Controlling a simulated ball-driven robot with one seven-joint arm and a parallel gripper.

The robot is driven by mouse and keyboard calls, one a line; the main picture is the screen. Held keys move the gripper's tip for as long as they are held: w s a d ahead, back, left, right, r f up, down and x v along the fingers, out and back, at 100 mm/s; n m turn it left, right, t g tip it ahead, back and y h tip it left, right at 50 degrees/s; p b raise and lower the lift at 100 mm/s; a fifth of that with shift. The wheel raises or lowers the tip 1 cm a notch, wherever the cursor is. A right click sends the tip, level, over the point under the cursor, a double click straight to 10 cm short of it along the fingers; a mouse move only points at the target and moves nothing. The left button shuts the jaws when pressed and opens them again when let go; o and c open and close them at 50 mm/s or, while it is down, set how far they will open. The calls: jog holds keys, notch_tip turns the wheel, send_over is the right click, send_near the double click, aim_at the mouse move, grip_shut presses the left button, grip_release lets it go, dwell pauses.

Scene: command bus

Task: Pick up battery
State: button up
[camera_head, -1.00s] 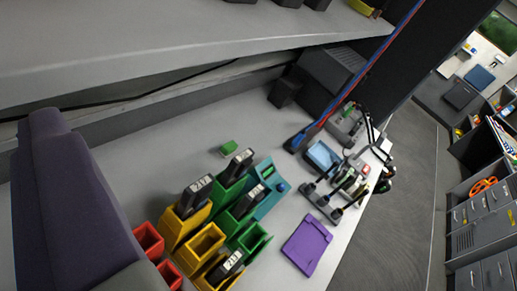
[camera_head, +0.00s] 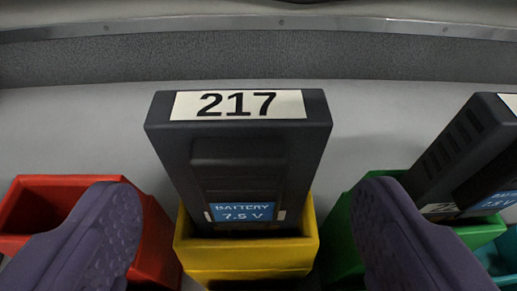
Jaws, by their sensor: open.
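A dark battery (camera_head: 240,160) labelled 217 on top and "BATTERY 7.5 V" on its front stands upright in a yellow bin (camera_head: 247,262), its lower end inside the bin. My gripper (camera_head: 238,230) is open and empty, with its two purple-grey fingers at the lower left and lower right of the view. The battery shows between and beyond the fingers, with space on both sides. A second battery (camera_head: 465,155) leans tilted at the right edge, partly cut off, with its lower end by the green bin (camera_head: 340,240).
A red bin (camera_head: 75,185) stands left of the yellow bin, and its visible inside looks empty. A teal bin (camera_head: 492,250) shows at the lower right. Behind the bins is bare grey counter (camera_head: 75,130), then a back wall (camera_head: 400,65).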

jog(key=shift+r, duration=0.1)
jog(key=shift+c, duration=0.5)
jog(key=c, duration=1.1)
notch_tip(320, 180, up, 10)
jog(key=p, duration=0.5)
